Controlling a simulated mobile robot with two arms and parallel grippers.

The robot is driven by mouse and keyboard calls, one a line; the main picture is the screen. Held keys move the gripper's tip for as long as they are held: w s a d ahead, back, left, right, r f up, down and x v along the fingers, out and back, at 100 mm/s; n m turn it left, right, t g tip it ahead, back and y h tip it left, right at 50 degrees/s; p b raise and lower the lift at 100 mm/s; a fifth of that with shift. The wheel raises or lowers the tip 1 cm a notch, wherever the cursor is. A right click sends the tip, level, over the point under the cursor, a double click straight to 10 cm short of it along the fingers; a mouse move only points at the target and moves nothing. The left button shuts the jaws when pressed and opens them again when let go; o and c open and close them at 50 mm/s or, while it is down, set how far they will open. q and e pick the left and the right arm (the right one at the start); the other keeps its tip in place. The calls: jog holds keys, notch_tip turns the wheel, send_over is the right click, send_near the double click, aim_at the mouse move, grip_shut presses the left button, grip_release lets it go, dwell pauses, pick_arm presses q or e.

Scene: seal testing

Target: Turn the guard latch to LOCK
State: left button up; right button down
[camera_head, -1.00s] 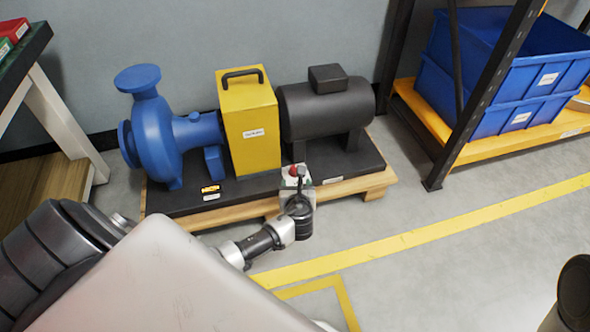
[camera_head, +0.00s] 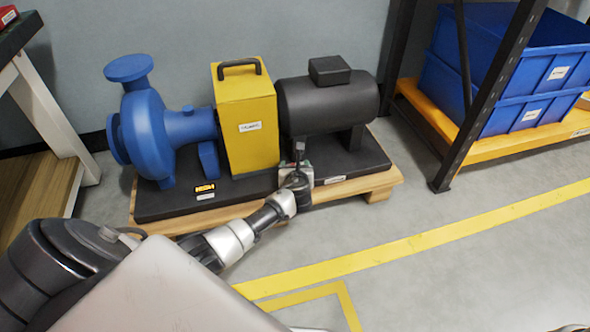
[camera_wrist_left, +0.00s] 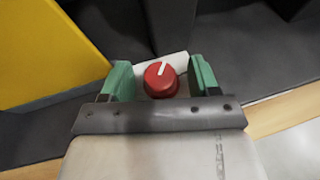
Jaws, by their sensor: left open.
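The guard latch is a red round knob (camera_wrist_left: 160,78) with a white pointer line on a pale plate (camera_wrist_left: 176,60). In the left wrist view its line points up and slightly right. No LOCK lettering can be read. My left gripper (camera_wrist_left: 161,82) is open, with a green finger on each side of the knob; I cannot tell whether they touch it. In the head view the left gripper (camera_head: 299,174) is at the front edge of the pump base and hides the knob. The yellow guard (camera_head: 248,122) stands behind it, with its handle on top. My right gripper is not in view.
A blue pump (camera_head: 155,130) and a dark motor (camera_head: 328,102) flank the guard on a black base over a wooden pallet (camera_head: 350,187). A rack with blue bins (camera_head: 500,80) stands at right. The floor in front is clear, with yellow lines.

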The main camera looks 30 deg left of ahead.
pick_arm(q)
jog(key=c, duration=0.7)
jog(key=shift+c, duration=0.2)
jog(key=shift+r, duration=0.1)
jog(key=shift+d+n+g+y+p, duration=0.1)
jog(key=shift+n+g+y+p, duration=0.25)
jog(key=shift+n+g+y, duration=0.25)
jog(key=shift+w+n+g+y, duration=0.1)
jog(key=shift+n+g+y, duration=0.8)
jog(key=shift+n, duration=0.3)
jog(key=shift+d+n+g+y, duration=0.1)
jog(key=shift+n+g+y, duration=0.4)
jog(key=shift+n+g, duration=0.2)
jog(key=shift+w+n+g+y+b, duration=0.1)
jog(key=shift+n+g+y+b, duration=0.45)
jog(key=shift+n+g, duration=0.55)
